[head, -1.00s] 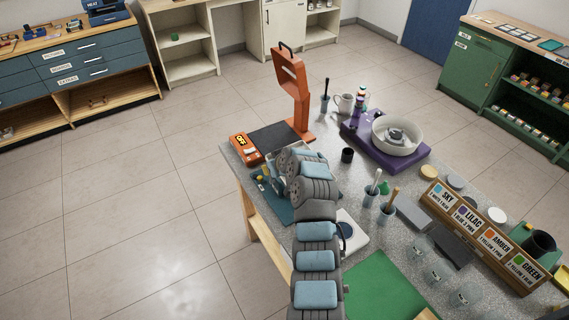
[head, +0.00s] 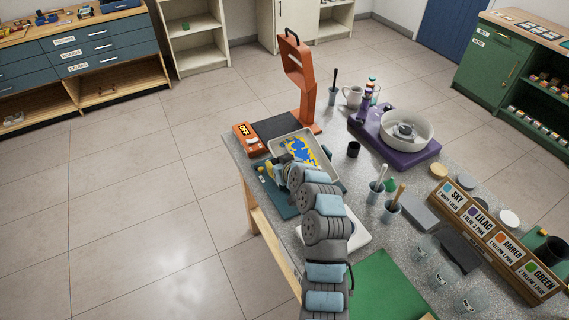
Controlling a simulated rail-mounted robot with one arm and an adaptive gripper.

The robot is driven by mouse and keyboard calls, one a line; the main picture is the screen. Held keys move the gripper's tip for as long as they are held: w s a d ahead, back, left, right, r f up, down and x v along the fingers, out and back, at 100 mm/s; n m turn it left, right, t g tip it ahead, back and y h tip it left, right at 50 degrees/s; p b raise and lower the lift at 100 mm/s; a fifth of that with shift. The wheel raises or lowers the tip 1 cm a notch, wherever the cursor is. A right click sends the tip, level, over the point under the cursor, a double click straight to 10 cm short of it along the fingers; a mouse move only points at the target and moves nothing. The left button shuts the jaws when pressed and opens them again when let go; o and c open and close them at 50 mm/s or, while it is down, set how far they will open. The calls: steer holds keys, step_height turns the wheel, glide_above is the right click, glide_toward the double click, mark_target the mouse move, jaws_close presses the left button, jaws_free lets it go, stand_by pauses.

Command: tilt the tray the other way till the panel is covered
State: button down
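The tray (head: 333,180) is a shallow pale box with a raised rim, in the head view by the far left part of the worktop. Inside it lies a panel (head: 301,150), with blue and yellow paint spread over part of it and pale areas showing at the left and along the edges. The tray looks tilted, but its exact angle is hard to tell. My gripper (head: 283,171) is at the tray's near left side, mostly hidden by my arm. I cannot see whether its fingers are closed on the rim.
An orange stand (head: 304,85) rises just behind the tray, with an orange box marked OFF (head: 247,138) to its left. A purple base with a white bowl (head: 401,128) stands to the right. Cups with brushes (head: 376,190) and a labelled wooden rack (head: 492,238) are nearer right.

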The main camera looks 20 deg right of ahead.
steer(key=shift+s+f, duration=0.1)
steer(key=shift+f, duration=0.05)
steer(key=c, duration=0.8)
jaws_free()
steer(key=shift+s+d+r, duration=0.1)
steer(key=shift+s+r, duration=0.2)
steer(key=shift+r, duration=0.1)
steer(key=v, duration=1.1)
steer(key=shift+f, duration=0.1)
